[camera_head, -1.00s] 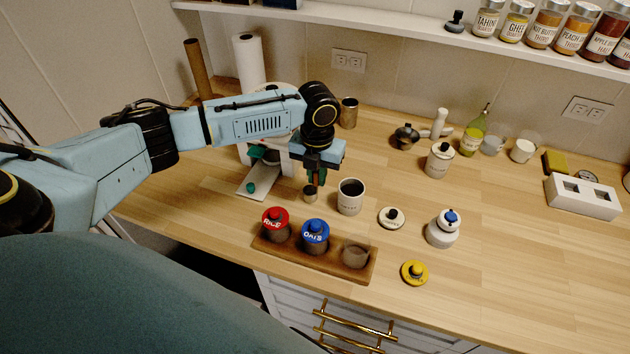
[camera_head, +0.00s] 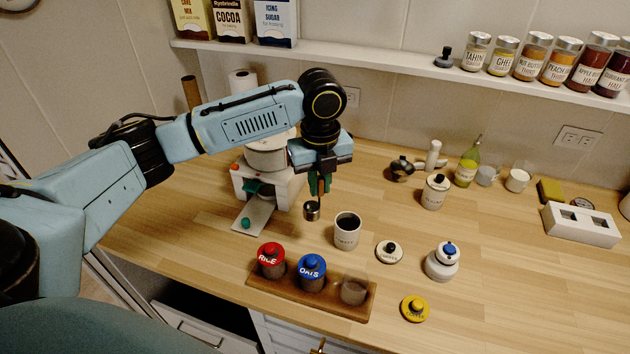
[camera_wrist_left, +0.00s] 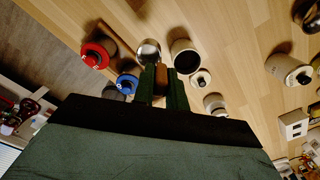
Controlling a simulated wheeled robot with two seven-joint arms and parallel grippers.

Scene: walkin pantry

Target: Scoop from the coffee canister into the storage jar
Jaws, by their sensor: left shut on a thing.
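My left gripper (camera_head: 320,190) is shut on the handle of a small metal scoop (camera_head: 311,211) and holds it above the counter, left of the coffee canister. In the left wrist view, the scoop's round cup (camera_wrist_left: 149,50) and brown handle (camera_wrist_left: 162,76) show between the fingers. The coffee canister (camera_head: 346,238) is white, upright and open, with dark contents; it also shows in the wrist view (camera_wrist_left: 185,58). The storage jar (camera_head: 354,290) is clear, lidless and at the right end of a wooden tray (camera_head: 318,302). What the scoop's cup holds is unclear. My right gripper is out of view.
Jars with a red lid (camera_head: 270,258) and a blue lid (camera_head: 311,268) share the tray. A cream lid (camera_head: 389,252), a yellow lid (camera_head: 414,308) and a white jar (camera_head: 442,262) stand to the right. A white appliance (camera_head: 268,175) is behind the gripper.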

